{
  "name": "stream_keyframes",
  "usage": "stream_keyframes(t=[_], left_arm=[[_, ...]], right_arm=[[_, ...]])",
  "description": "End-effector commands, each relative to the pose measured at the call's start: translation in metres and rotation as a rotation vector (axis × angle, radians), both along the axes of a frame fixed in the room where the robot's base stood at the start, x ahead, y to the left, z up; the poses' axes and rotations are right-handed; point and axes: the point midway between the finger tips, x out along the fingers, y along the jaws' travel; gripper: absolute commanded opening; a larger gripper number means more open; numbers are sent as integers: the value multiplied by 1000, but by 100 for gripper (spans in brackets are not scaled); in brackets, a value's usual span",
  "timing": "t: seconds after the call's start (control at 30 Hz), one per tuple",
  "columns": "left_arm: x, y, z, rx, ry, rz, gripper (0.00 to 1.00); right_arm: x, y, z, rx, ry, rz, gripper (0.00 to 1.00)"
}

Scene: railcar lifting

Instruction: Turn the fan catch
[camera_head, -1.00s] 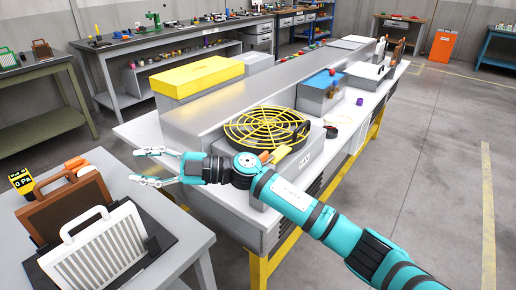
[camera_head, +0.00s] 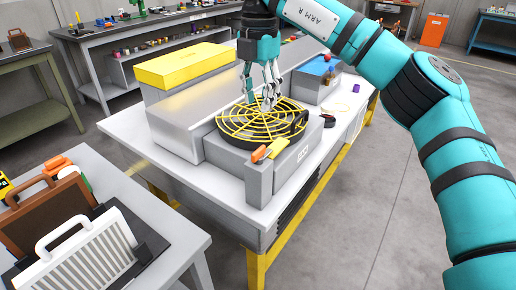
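The fan (camera_head: 240,122) has a round yellow guard and lies flat on the grey unit on the white bench. The fan catch (camera_head: 270,149), an orange lever, sits at the unit's front corner, near the guard's front edge. My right gripper (camera_head: 260,98) points down over the back part of the guard, with its fingers apart and nothing seen between them. I cannot tell whether the fingertips touch the guard. The gripper is behind the catch and apart from it. My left gripper is not in view.
A blue-topped box (camera_head: 318,72) is at the right. A side table at lower left holds a white filter (camera_head: 88,255) and a brown one (camera_head: 50,215). My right arm crosses the upper right.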

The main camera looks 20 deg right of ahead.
Motion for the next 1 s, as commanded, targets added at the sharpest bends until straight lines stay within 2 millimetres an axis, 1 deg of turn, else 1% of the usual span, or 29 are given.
stream_keyframes(t=[0.03,0.3,0.53,0.6,0.73,1.0], left_arm=[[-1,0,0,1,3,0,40],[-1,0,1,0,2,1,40],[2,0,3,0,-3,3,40],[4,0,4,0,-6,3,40],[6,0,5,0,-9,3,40],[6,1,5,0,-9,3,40]], right_arm=[[0,0,-13,-1,3,2,35],[-1,0,-72,1,3,3,35],[-1,0,-116,2,3,3,35],[0,1,-124,2,0,3,35],[0,1,-135,2,0,3,35],[0,1,-139,3,-1,3,35]])
